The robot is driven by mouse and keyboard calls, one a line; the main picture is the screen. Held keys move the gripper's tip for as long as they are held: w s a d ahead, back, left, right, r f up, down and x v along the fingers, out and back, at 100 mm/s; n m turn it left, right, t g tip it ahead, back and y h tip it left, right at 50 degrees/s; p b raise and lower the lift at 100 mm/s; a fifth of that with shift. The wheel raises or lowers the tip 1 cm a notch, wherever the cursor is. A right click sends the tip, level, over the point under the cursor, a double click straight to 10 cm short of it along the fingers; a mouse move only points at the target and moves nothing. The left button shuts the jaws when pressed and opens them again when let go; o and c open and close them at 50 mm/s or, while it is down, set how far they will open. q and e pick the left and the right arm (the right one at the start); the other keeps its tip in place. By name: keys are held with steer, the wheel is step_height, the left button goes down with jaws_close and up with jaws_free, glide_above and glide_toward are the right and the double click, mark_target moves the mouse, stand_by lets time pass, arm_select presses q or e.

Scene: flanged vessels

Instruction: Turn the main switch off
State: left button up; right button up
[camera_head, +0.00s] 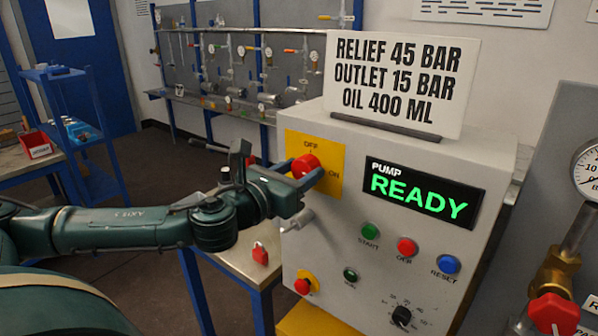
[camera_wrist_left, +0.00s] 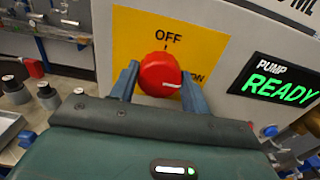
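The main switch is a red rotary knob (camera_head: 306,164) on a yellow plate (camera_head: 328,185) at the upper left of the control box's front. In the left wrist view the knob (camera_wrist_left: 158,74) carries a white mark pointing right, towards ON; OFF is printed above it. My left gripper (camera_head: 303,172) is at the knob. In the left wrist view its two fingers (camera_wrist_left: 160,82) stand on the knob's left and right sides, and partly cover the ON label. Whether they touch it is unclear. My right gripper is not in view.
The grey control box (camera_head: 345,255) has a lit READY display (camera_head: 419,198), several buttons, a black dial (camera_head: 402,316) and a lower red knob (camera_head: 302,286). A sign (camera_head: 400,82) stands on top. A red padlock (camera_head: 260,254) lies on the bench left of the box.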

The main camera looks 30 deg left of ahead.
arm_select(q)
steer(key=c, duration=0.4)
steer(key=shift+n, duration=0.3)
steer(key=n+b, duration=0.1)
steer(key=n, duration=0.2)
steer(key=shift+f+n, duration=0.1)
steer(key=shift+n, duration=0.3)
steer(key=n+b, duration=0.1)
steer(key=n, duration=0.3)
steer(key=n+b, duration=0.1)
steer(key=n, duration=0.4)
steer(key=shift+a, duration=0.1)
steer(key=n+b, duration=0.1)
steer(key=n, duration=0.3)
steer(key=shift+n, duration=0.4)
